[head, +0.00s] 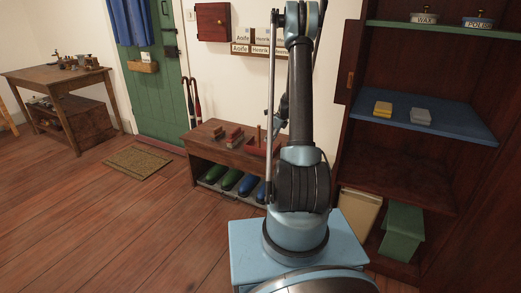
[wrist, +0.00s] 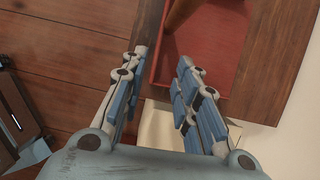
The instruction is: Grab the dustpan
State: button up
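A red, shallow, rimmed thing, which looks like the dustpan (wrist: 208,48), lies on a brown wooden top in the wrist view. A brown handle-like piece (wrist: 180,12) crosses its upper left part. In the head view, a red object (head: 256,150) on the right of the low bench seems to be the same thing, partly hidden by my arm. My gripper (wrist: 163,57) is open and empty, its two fingers apart. In the wrist view its fingertips overlap the dustpan's left edge; I cannot tell the height between them. The head view does not clearly show the gripper.
The low bench (head: 215,141) holds several brushes, with green and blue boots (head: 231,180) on its lower shelf. A dark shelf unit (head: 400,178) stands close on the right, with bins at its bottom. The floor (head: 120,215) at left is clear around a doormat (head: 137,162).

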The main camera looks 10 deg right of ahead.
send_over(265, 151)
jog(key=d, duration=0.2)
jog(key=f, duration=0.4)
jog(key=shift+s+a+f, duration=0.1)
jog(key=shift+a+f, duration=0.15)
jog(key=shift+s+d+x, duration=0.1)
jog(key=shift+s+x, duration=0.05)
jog(key=shift+x, duration=1.2)
jog(key=shift+s+d+x, duration=0.1)
jog(key=shift+s+x, duration=0.05)
jog(key=shift+x, duration=1.15)
jog(key=shift+f, duration=0.15)
grip_shut()
